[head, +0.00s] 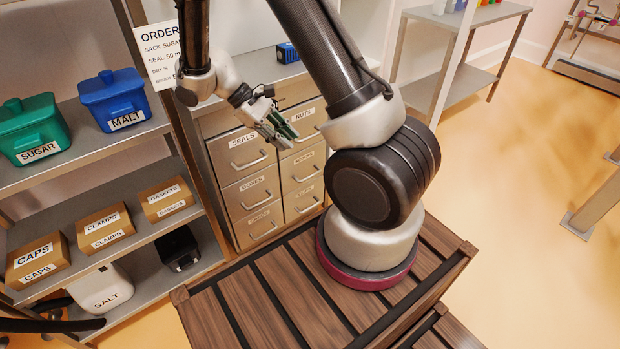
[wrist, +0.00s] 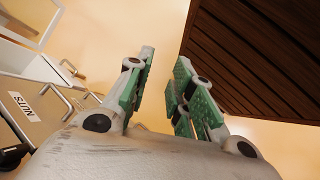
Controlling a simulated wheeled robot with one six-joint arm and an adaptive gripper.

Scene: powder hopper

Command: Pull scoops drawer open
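The drawer cabinet (head: 216,150) has two columns of beige drawers with bar handles. The scoops drawer appears to be the middle one of the right column (head: 311,174), below the NUTS drawer; its small label is hard to read. All the drawers look shut. My gripper (head: 285,131) is in front of the upper drawers, between SEALS and NUTS. In the wrist view, its two green-padded fingers (wrist: 163,78) stand apart with nothing between them. The NUTS drawer (wrist: 38,112) with its handle shows at the left there, apart from the fingers.
Shelves (head: 100,158) with a green SUGAR bin (head: 35,135), a blue MALT bin (head: 115,105) and cartons stand left of the cabinet. A small blue box (head: 288,53) sits on the cabinet. A grey table (head: 470,22) stands at the back right.

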